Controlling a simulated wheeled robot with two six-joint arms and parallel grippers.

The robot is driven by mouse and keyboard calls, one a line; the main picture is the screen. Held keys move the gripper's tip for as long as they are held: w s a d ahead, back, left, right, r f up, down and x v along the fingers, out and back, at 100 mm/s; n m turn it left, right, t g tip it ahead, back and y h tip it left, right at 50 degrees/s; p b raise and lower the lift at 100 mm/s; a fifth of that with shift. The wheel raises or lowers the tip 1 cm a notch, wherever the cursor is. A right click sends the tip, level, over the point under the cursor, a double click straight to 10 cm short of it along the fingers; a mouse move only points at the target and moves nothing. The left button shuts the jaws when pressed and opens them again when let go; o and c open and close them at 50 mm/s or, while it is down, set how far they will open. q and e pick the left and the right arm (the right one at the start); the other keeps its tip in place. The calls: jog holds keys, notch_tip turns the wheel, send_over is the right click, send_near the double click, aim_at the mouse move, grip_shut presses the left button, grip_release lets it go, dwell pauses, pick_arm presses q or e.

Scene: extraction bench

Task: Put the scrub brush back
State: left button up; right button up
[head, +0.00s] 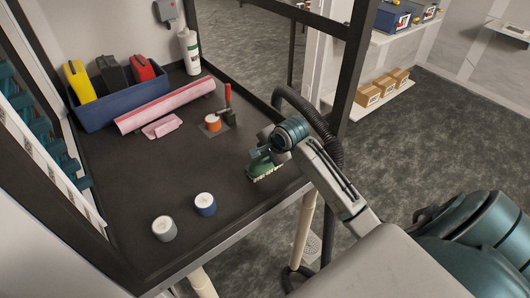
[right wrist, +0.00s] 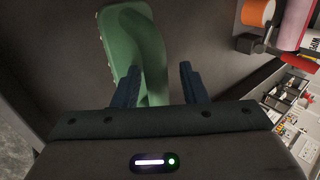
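The scrub brush (head: 264,170) is green with pale bristles and is at the right edge of the dark bench, under my right gripper (head: 263,153). In the right wrist view the green brush (right wrist: 147,50) reaches in between the two dark blue fingers of my right gripper (right wrist: 160,85). The left finger overlaps the brush, and a narrow dark gap shows between the brush and the right finger, so the fingers look open around it. Whether the brush rests on the bench is hard to tell. My left gripper is not in view.
On the bench (head: 130,190) stand a blue bin (head: 125,107) with bottles, a pink roll (head: 165,106), a pink cloth (head: 162,127), an orange roll (head: 212,122) by a red-handled tool (head: 228,103), and two jars (head: 164,228) (head: 205,204). A dark post stands at right.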

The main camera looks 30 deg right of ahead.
jog(key=shift+s+d+r, duration=0.1)
jog(key=shift+s+r, duration=0.05)
jog(key=shift+r, duration=0.1)
jog(key=b+v, duration=0.4)
jog(key=v, duration=0.7)
jog(key=shift+r, duration=0.3)
jog(key=shift+s, duration=0.15)
